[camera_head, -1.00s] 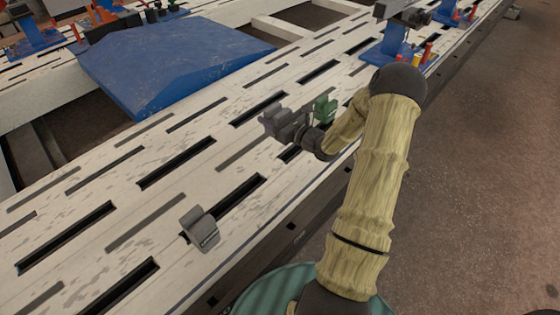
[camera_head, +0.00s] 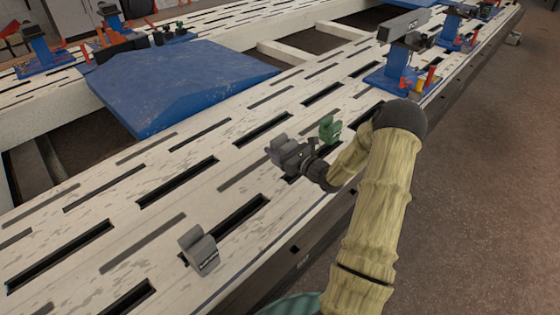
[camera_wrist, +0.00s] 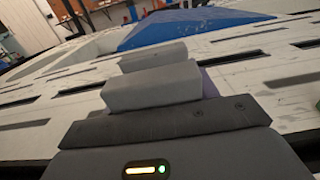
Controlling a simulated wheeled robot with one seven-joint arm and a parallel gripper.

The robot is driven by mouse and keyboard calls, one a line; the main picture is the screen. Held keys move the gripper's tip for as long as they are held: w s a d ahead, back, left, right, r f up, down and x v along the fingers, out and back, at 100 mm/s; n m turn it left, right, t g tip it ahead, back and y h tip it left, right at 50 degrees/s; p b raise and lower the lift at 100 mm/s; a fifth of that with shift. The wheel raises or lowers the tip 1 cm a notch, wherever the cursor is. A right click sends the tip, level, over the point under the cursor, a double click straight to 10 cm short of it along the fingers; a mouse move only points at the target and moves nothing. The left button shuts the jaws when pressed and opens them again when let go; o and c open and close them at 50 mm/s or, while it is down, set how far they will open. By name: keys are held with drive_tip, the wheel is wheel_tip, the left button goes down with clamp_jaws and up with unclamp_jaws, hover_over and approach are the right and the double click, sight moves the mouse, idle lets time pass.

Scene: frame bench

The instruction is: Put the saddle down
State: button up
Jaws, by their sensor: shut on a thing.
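A second grey saddle (camera_head: 200,250) stands on the bench nearer to me, at lower left. A green saddle-like piece (camera_head: 330,129) stands just right of my gripper.
A blue sloped panel (camera_head: 180,82) lies across the frame at upper left. A blue stand (camera_head: 400,72) with coloured pegs is on the bench at upper right. Open gaps show between the frame beams. The bench surface left of my gripper is clear.

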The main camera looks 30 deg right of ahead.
wheel_tip(320, 180, down, 5)
drive_tip(key=b, duration=0.3)
drive_tip(key=shift+r, duration=0.1)
drive_tip(key=o, duration=1.3)
drive_tip(key=shift+f, duration=0.2)
drive_tip(key=shift+r, duration=0.15)
